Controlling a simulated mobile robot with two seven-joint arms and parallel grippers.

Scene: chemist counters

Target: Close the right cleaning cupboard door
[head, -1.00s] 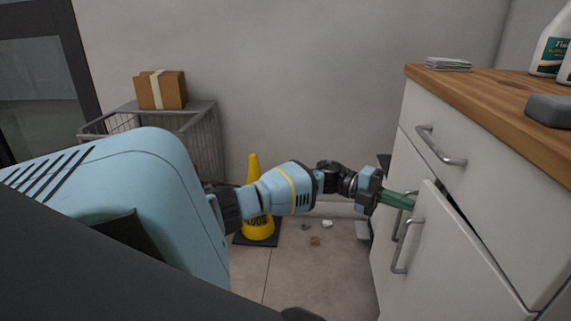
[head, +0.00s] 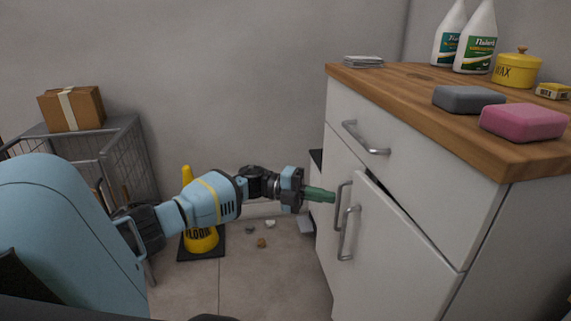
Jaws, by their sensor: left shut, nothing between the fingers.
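The right cleaning cupboard door (head: 400,255) is the white lower door with a bar handle (head: 347,235). It stands slightly ajar, with a dark gap along its top edge. The left door (head: 331,165), with its own handle (head: 340,210), is beside it and looks closed. My left gripper (head: 333,196) has green fingers that are shut and empty. Its tips are at the left door's handle, just left of the right door's upper edge. I cannot tell whether they touch. My right gripper is out of view.
A drawer (head: 420,155) with a handle sits above the doors. The wooden countertop (head: 400,85) holds sponges (head: 522,121), bottles (head: 476,40) and a yellow pot (head: 516,70). A yellow floor cone (head: 201,238), a wire cart (head: 130,165) with a box (head: 72,108) and small debris (head: 262,242) are at left.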

